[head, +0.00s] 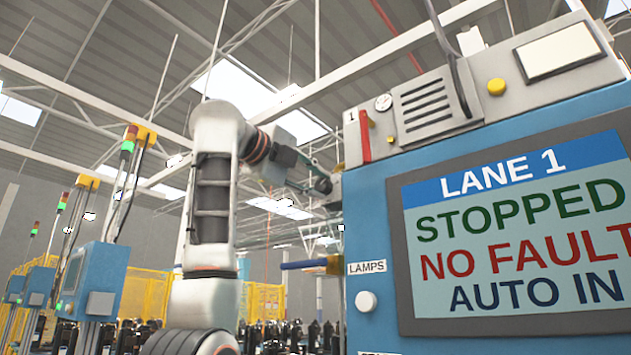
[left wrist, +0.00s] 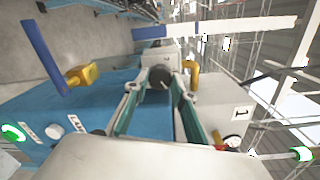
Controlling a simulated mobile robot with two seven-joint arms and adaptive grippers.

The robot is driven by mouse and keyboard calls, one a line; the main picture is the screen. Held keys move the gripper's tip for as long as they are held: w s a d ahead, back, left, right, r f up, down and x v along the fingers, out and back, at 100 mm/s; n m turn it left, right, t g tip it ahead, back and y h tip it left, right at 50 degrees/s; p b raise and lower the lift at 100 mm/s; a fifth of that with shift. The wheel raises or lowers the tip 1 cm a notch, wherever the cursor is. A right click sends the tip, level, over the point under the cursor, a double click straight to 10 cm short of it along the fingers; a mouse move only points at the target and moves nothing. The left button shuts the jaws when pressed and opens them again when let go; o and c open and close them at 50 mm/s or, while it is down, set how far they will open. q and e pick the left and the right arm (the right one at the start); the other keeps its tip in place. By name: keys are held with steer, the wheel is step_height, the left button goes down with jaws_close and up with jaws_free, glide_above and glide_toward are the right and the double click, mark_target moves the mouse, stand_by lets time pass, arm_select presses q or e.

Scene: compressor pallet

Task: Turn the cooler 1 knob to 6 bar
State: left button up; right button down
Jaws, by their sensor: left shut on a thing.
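A dark round knob (left wrist: 159,77) sits at the side of the blue cabinet in the left wrist view. My left gripper (left wrist: 161,84) is shut on it, one finger on each side; the knob's scale or mark cannot be read. In the head view my left gripper (head: 318,184) reaches the left side of the cabinet's grey upper part, and the knob is mostly hidden by the fingers. A small round gauge (head: 383,102) is on the grey top near a label "1"; its needle is too small to read. It also shows in the left wrist view (left wrist: 232,141). My right gripper is out of view.
The blue cabinet (head: 365,230) carries a screen (head: 520,225) reading LANE 1, STOPPED, NO FAULT, AUTO IN. A red handle (head: 365,136) and a yellow button (head: 496,87) are on the grey top. A blue bar with a yellow mount (head: 333,265) sticks out to the left below my gripper.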

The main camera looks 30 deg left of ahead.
arm_select(q)
steer(key=shift+f+m, duration=0.15)
steer(key=shift+m, duration=0.25)
steer(key=o, duration=1.1)
steer(key=shift+d, duration=0.1)
steer(key=shift+s, duration=0.55)
steer(key=s, duration=1.1)
steer(key=shift+a+r, duration=0.3)
steer(key=shift+a, duration=0.1)
